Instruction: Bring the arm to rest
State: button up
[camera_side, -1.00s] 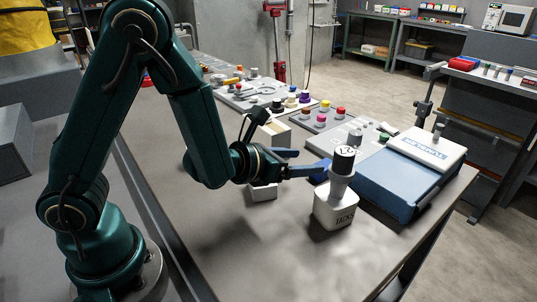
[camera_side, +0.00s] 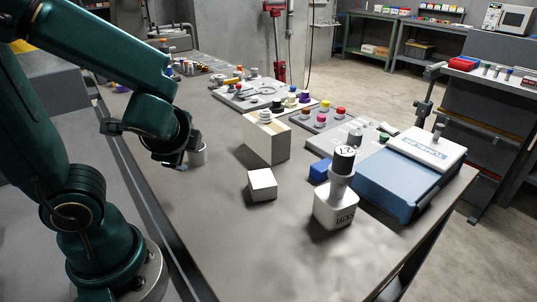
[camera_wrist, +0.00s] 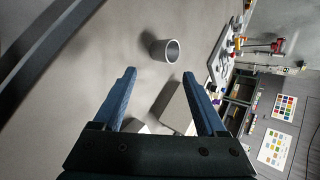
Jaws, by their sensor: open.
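My arm is folded back over the left part of the bench (camera_side: 225,240). My gripper (camera_side: 178,163) hangs at the left, with its fingers mostly hidden in the side view. In the wrist view my gripper (camera_wrist: 160,74) is open, with two blue fingers apart and nothing held between them. A grey cup (camera_side: 199,156) stands just right of the gripper in the side view. It also shows beyond the fingertips in the wrist view (camera_wrist: 160,52), apart from them.
A beige box (camera_side: 268,143), a white block (camera_side: 262,185) and a blue block (camera_side: 320,169) stand mid-bench. A white TACKS container (camera_side: 335,208) has a black-topped piece on it. A blue-white TUMBLER case (camera_side: 400,180) lies right. The front bench is clear.

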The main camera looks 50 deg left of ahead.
jog(key=s+d+r+n+h, duration=0.2)
jog(key=d+n+h, duration=0.6)
jog(key=d, duration=0.5)
jog(key=shift+s+r+n+t, duration=0.15)
jog(key=shift+s+n+t, duration=0.15)
jog(key=shift+s+t, duration=0.1)
